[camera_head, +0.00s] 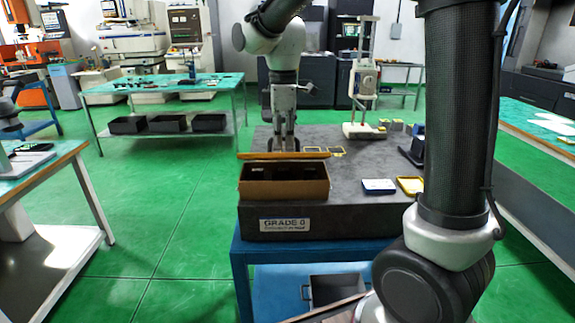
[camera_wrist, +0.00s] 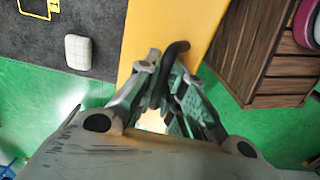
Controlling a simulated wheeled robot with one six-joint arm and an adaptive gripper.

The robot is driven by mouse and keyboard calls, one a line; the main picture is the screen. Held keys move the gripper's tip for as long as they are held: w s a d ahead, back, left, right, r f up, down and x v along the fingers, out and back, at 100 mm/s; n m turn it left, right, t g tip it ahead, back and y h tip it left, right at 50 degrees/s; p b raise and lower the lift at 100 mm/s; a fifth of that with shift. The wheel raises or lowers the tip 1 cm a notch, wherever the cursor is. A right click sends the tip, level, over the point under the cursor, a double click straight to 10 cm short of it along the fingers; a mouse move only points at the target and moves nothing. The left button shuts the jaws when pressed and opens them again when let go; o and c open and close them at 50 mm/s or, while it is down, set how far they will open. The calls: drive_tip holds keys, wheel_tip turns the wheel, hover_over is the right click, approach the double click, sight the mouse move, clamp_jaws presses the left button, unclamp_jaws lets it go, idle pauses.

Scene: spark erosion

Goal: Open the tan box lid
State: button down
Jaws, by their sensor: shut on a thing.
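The tan box (camera_head: 284,190) stands at the front left of the dark granite plate. Its dark inside shows below the lid (camera_head: 262,156), a thin tan strip seen nearly edge-on along the top at the back. My gripper (camera_head: 284,146) is at the middle of that strip, its fingers pointing down. In the wrist view the lid is a yellow-orange panel (camera_wrist: 150,35), and my gripper (camera_wrist: 165,80) is shut on a dark curved handle (camera_wrist: 174,55) on it. The fingers hide part of the handle. The lid's exact angle is hard to tell.
The granite plate (camera_head: 365,215) sits on a blue stand. A white and blue box (camera_head: 379,186), a yellow tray (camera_head: 410,185) and a pale upright stand (camera_head: 363,95) are on it. Green floor is open to the left. A wood-grained piece (camera_wrist: 265,55) shows in the wrist view.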

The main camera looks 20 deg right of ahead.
drive_tip(key=shift+w+d+r, duration=0.1)
drive_tip(key=shift+w+r, duration=0.05)
drive_tip(key=shift+w, duration=0.25)
drive_tip(key=shift+w+d+r, duration=0.25)
drive_tip(key=shift+w+r, duration=0.1)
drive_tip(key=shift+w, duration=0.4)
drive_tip(key=shift+w+d+r, duration=0.1)
drive_tip(key=shift+w+d, duration=0.05)
drive_tip(key=shift+w, duration=0.3)
drive_tip(key=shift+w+d+r, duration=0.1)
drive_tip(key=shift+w+d, duration=0.05)
drive_tip(key=shift+w, duration=0.3)
drive_tip(key=shift+w+d, duration=0.3)
drive_tip(key=shift+w, duration=0.75)
